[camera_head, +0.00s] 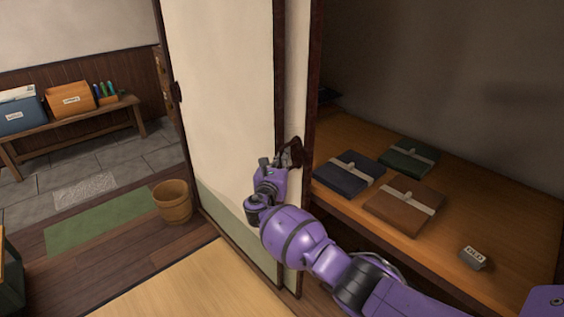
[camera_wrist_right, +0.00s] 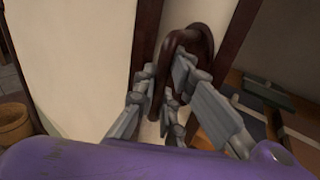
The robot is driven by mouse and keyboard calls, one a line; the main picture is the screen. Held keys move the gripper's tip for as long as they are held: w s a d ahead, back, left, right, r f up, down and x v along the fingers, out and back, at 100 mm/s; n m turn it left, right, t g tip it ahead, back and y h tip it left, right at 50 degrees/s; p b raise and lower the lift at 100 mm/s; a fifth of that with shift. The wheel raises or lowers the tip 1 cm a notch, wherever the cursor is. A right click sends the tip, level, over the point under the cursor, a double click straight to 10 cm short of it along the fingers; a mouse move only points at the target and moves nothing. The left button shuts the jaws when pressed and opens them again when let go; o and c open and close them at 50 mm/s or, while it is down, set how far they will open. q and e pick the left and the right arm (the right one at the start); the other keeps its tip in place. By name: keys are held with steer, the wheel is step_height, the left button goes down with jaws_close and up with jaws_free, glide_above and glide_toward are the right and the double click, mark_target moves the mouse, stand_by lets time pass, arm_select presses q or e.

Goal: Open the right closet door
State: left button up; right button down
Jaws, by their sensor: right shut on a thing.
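The right closet door (camera_head: 296,90) is a pale panel with a dark wooden frame, slid to the left beside another pale door panel (camera_head: 225,90). To its right the closet stands open, with its wooden shelf (camera_head: 350,135) in view. My right gripper (camera_head: 284,158) is at the door's dark handle (camera_head: 295,150). In the right wrist view the grey fingers (camera_wrist_right: 165,92) are shut on the dark looped handle (camera_wrist_right: 193,38). My left gripper is not in view.
Folded cloth bundles in blue (camera_head: 349,172), green (camera_head: 409,157) and brown (camera_head: 404,204) lie on the shelf, with a small grey block (camera_head: 473,257) near its front. A wooden bucket (camera_head: 172,202) stands on the floor to the left. A bench (camera_head: 70,127) holds boxes further back.

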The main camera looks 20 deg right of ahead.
steer(key=shift+s+f, duration=0.1)
steer(key=c, duration=1.8)
jaws_free()
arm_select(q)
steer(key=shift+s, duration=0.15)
arm_select(e)
steer(key=v, duration=1.2)
